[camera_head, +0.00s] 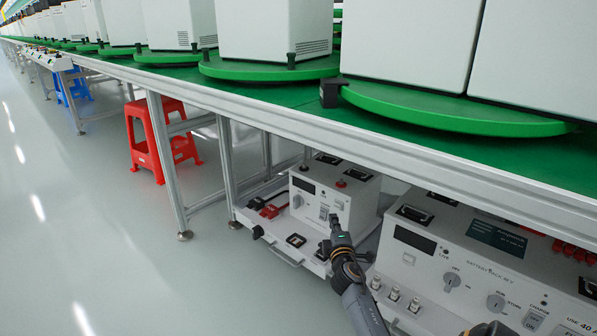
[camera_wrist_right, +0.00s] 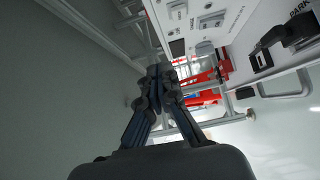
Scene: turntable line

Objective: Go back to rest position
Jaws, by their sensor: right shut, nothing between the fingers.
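My right gripper (camera_head: 338,228) reaches in from the bottom of the head view, close in front of a white control box (camera_head: 312,197) with switches, under the line's table. I cannot tell whether it touches the box. In the right wrist view the fingers of my right gripper (camera_wrist_right: 159,72) are closed together with nothing between them. The white panel with switches (camera_wrist_right: 205,18) shows beyond them, at the top. My left gripper is not in view.
A green line table (camera_head: 380,120) carries white machines on green turntables (camera_head: 440,108) above the arm. A larger white battery box (camera_head: 455,262) stands right of the arm. A red stool (camera_head: 150,145) stands under the table. The floor (camera_head: 80,230) at left is clear.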

